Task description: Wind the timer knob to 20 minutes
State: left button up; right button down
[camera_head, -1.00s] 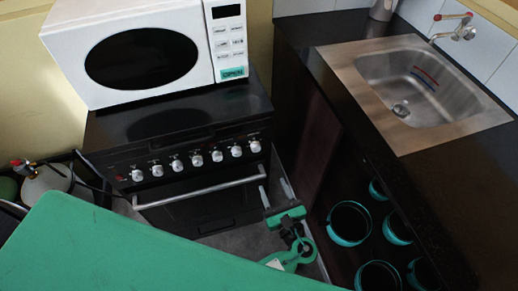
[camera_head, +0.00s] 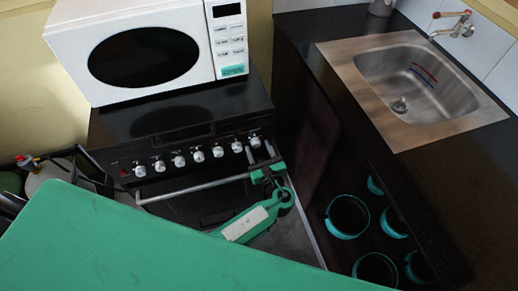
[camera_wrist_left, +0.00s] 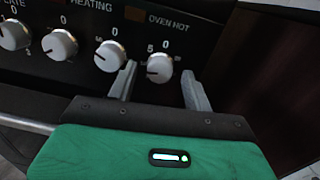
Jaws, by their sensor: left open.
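The black stove front (camera_head: 185,160) carries a row of several white knobs. The rightmost knob (camera_head: 255,141) shows near my left gripper (camera_head: 261,147). In the left wrist view this knob (camera_wrist_left: 159,69) has a 0 above it and a 5 at its upper left. I cannot read a timer label. My left gripper (camera_wrist_left: 158,75) is open and empty, its two fingers pointing at the panel on either side of this knob. I cannot tell whether either finger touches it. The left finger lies close to the neighbouring knob (camera_wrist_left: 110,56). My right gripper is not in view.
A silver oven handle bar (camera_head: 195,188) runs below the knobs, close to my gripper. A white microwave (camera_head: 215,60) stands on the stove. A dark counter with a steel sink (camera_head: 420,85) is at the right, with teal-rimmed round items (camera_head: 348,216) below.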

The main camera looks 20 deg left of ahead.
pick_arm(q)
jog(key=c, duration=1)
jog(key=shift+o, duration=0.2)
dwell(1.0)
jog(key=o, duration=1)
jog(key=shift+c, duration=0.2)
